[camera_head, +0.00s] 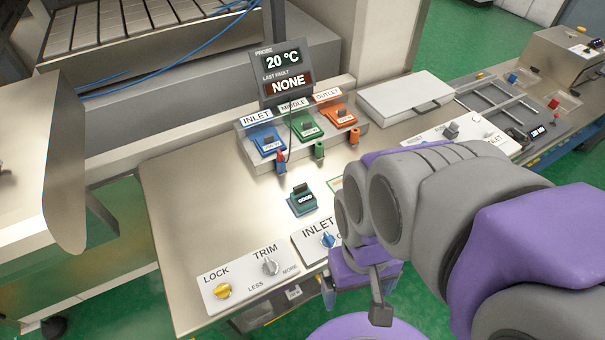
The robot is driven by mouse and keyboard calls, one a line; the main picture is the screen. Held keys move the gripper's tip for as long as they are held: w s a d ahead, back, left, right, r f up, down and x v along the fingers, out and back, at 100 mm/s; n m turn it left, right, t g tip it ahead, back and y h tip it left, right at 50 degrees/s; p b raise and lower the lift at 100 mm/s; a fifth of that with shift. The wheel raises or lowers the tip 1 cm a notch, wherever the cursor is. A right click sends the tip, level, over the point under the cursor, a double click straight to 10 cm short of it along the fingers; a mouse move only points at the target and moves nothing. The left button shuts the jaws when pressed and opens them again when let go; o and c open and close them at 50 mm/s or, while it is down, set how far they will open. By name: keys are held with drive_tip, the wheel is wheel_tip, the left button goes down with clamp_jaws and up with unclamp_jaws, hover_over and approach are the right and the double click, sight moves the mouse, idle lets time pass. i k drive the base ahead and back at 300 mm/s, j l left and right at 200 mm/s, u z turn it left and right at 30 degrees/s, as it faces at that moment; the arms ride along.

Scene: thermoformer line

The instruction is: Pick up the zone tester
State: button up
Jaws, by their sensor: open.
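A small dark green device with a white label (303,199), which I take for the zone tester, sits on the bare metal tabletop. It is in front of the rack with the INLET, MIDDLE and OUTLET signs. My gripper (355,299) hangs down at the front edge of the table, to the right of and nearer than the green device. It is open, and nothing shows between its fingers. It is apart from the device. My purple and grey arm hides part of the table to the right.
The rack (292,138) holds blue, green and orange modules. A display (283,73) above it reads 20 °C and NONE. Panels with LOCK and TRIM knobs (245,280) and an INLET knob (328,240) line the front edge. A closed flat case (405,98) lies behind. The table's left side is clear.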

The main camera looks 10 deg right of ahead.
sight(302, 199)
drive_tip(key=z, duration=0.85)
drive_tip(key=k+j+z, duration=0.25)
drive_tip(key=j+z, duration=0.2)
drive_tip(key=k+j+z, duration=0.3)
drive_tip(key=z, duration=0.15)
